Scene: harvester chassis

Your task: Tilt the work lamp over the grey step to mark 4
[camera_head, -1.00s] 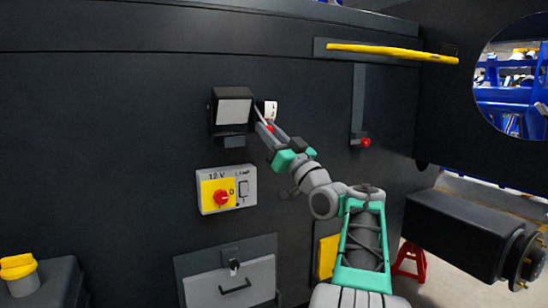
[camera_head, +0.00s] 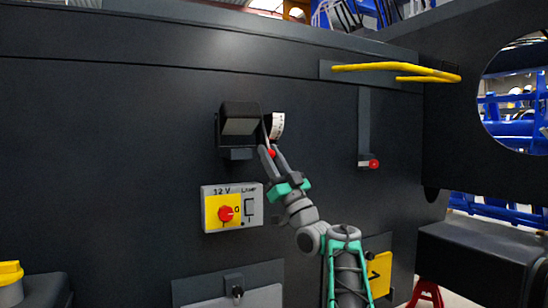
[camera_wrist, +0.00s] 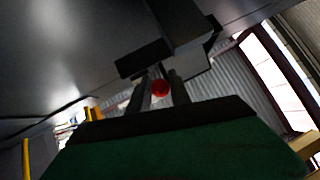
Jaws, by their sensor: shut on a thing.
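The work lamp (camera_head: 241,119) is a black box on a bracket on the dark wall, its pale face tilted downward. A white mark plate (camera_head: 278,125) stands at its right side; its figures are too small to read. A lever with a red knob (camera_head: 271,153) hangs at the lamp's right. My gripper (camera_head: 269,151) is shut on this lever's knob. In the wrist view the red knob (camera_wrist: 159,88) sits between my two fingers, below the dark lamp body (camera_wrist: 180,30). I cannot make out a grey step for certain.
A 12 V switch box (camera_head: 232,207) with a red knob is below the lamp. A yellow rail (camera_head: 395,69) and a lever with a red end (camera_head: 368,163) are to the right. A grey panel (camera_head: 255,296) is low on the wall. The wall around the lamp is otherwise clear.

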